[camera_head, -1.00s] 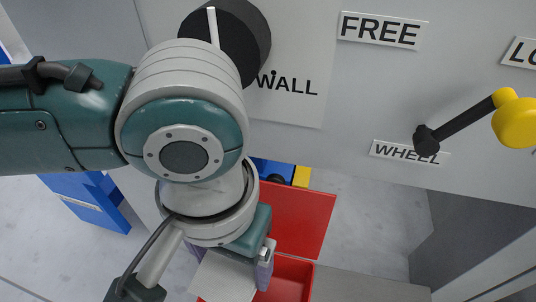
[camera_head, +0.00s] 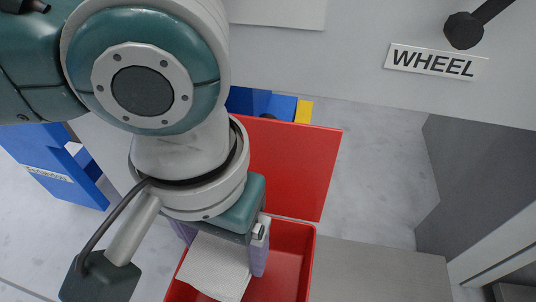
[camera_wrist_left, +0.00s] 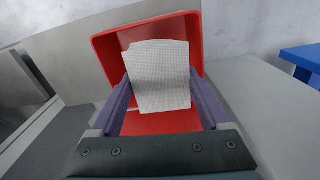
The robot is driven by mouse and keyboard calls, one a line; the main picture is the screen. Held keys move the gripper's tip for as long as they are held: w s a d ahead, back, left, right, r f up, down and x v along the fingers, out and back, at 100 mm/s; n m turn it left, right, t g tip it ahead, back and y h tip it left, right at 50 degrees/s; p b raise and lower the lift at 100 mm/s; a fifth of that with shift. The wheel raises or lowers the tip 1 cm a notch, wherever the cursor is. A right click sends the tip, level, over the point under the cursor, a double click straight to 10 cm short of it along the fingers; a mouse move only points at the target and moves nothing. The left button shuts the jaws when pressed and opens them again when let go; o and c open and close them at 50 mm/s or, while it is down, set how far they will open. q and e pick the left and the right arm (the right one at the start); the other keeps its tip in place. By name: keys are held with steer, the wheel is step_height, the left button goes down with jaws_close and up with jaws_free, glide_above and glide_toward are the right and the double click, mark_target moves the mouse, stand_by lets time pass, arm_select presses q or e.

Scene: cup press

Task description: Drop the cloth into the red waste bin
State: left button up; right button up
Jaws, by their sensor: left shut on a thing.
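The white cloth (camera_head: 212,270) is held flat in my left gripper (camera_head: 221,254), between its two purple-grey fingers. In the head view the cloth lies over the open red waste bin (camera_head: 293,262) and hides much of its inside. The left wrist view shows the cloth (camera_wrist_left: 160,75) between the fingers, with the red bin (camera_wrist_left: 193,30) behind and around it. The gap between cloth and bin floor cannot be told. My right gripper is out of view.
The bin's red lid (camera_head: 292,170) stands open at the back. A grey panel with a WHEEL label (camera_head: 432,62) and a dark knob rises behind it. Blue boxes (camera_head: 55,165) stand on the left. A grey surface (camera_head: 378,262) lies right of the bin.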

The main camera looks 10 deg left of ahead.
arm_select(q)
steer(key=o, duration=1)
step_height(320, 180, up, 10)
steer(key=p, duration=0.8)
steer(key=shift+p, duration=0.35)
